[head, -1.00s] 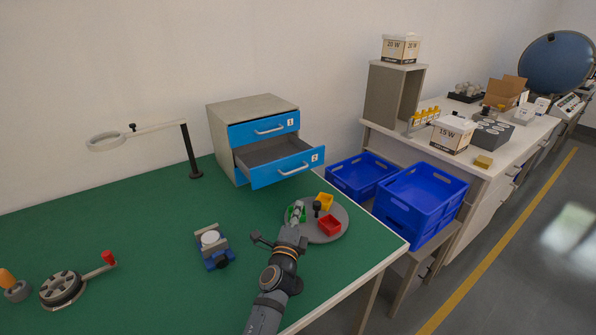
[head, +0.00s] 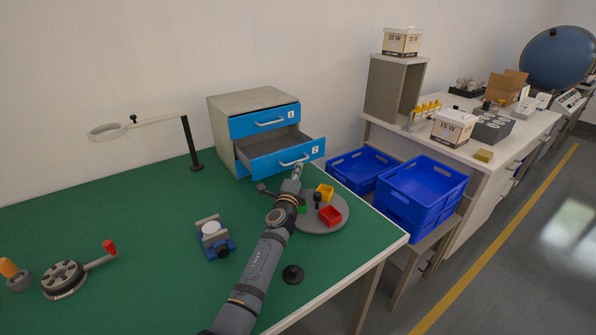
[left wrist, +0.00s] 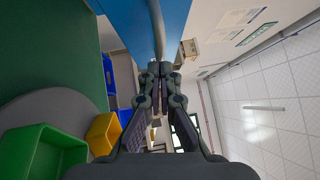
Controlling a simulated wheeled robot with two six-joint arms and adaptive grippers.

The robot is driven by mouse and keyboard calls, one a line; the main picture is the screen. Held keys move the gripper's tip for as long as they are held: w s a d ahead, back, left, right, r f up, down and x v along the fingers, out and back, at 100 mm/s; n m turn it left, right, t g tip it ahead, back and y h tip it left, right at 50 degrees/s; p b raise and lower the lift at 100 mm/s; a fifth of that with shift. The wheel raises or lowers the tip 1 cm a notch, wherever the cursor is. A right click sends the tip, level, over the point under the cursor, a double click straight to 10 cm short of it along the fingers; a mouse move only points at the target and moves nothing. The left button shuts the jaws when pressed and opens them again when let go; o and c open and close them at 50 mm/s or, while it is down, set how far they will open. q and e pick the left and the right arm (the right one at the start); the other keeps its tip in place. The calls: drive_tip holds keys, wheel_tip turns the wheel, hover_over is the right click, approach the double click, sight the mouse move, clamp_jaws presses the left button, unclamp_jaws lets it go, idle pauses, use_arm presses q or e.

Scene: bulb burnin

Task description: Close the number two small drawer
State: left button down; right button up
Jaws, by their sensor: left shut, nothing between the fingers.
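The number two small drawer (head: 263,166) is the lower blue-fronted drawer of a grey cabinet (head: 218,128). It stands pulled out, with its grey inside showing and a white handle on its front. The upper drawer, number one (head: 250,124), is closed. My left gripper (head: 299,168) is shut and empty, just in front of the number two drawer's front, below its handle. In the left wrist view the shut fingers (left wrist: 157,72) point at the blue drawer front (left wrist: 128,22) and its handle. I cannot tell whether they touch. My right gripper is not in view.
A round grey turntable (head: 338,218) with a red tray (head: 330,215), a yellow tray (head: 325,192) and a partly hidden green tray stands right beside the left gripper.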

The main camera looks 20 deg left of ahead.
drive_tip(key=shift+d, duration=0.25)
